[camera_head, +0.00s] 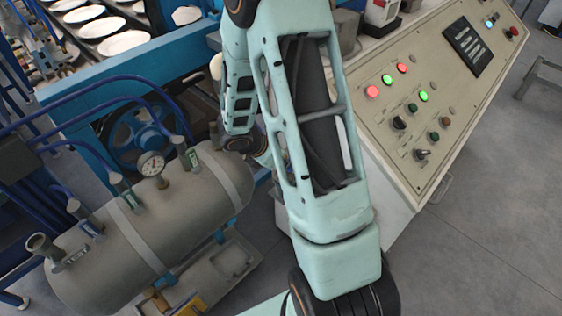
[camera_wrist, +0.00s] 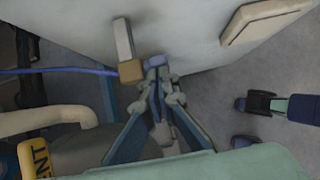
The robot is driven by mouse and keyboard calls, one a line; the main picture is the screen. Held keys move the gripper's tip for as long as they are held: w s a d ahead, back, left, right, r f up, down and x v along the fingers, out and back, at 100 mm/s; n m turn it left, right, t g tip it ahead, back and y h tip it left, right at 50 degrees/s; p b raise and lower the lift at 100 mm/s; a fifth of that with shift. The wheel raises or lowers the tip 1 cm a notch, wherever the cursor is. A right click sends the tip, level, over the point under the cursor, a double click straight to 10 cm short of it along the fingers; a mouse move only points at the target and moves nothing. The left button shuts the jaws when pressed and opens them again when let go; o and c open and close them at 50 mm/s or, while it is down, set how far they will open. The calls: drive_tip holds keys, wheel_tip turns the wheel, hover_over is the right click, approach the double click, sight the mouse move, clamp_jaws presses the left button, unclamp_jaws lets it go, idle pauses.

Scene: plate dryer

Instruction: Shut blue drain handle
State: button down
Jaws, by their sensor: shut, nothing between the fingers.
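My gripper (camera_wrist: 157,75) shows in the wrist view with its fingers drawn together and nothing seen between them. A small blue-violet piece (camera_wrist: 155,61) is right at the fingertips and may be the blue drain handle. I cannot tell whether the fingertips touch it or how far it is turned. Beside it on the left is a tan block (camera_wrist: 131,71) with a grey bar (camera_wrist: 123,40) rising from it. In the head view my own arm blocks the middle, and the gripper and that blue piece do not show.
A grey tank (camera_head: 165,225) with a gauge (camera_head: 151,163) and valves stands at left. A control panel (camera_head: 450,85) is at right. In the wrist view, a pale machine wall (camera_wrist: 190,30) is close beyond the fingers, and a yellow lettered part (camera_wrist: 35,160) is at lower left.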

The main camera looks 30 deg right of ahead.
drive_tip(key=shift+g+y, duration=0.3)
drive_tip(key=shift+y, duration=0.6)
drive_tip(key=shift+w+d+p, duration=0.3)
drive_tip(key=shift+d+p, duration=0.4)
drive_tip(key=shift+d, duration=0.25)
drive_tip(key=shift+w+d+p, duration=0.35)
drive_tip(key=shift+d+p, duration=0.3)
drive_tip(key=shift+d, duration=0.25)
drive_tip(key=shift+w+d+p, duration=0.3)
drive_tip(key=shift+d+p, duration=0.4)
drive_tip(key=shift+d, duration=0.25)
drive_tip(key=shift+w+d, duration=0.1)
drive_tip(key=shift+d, duration=0.05)
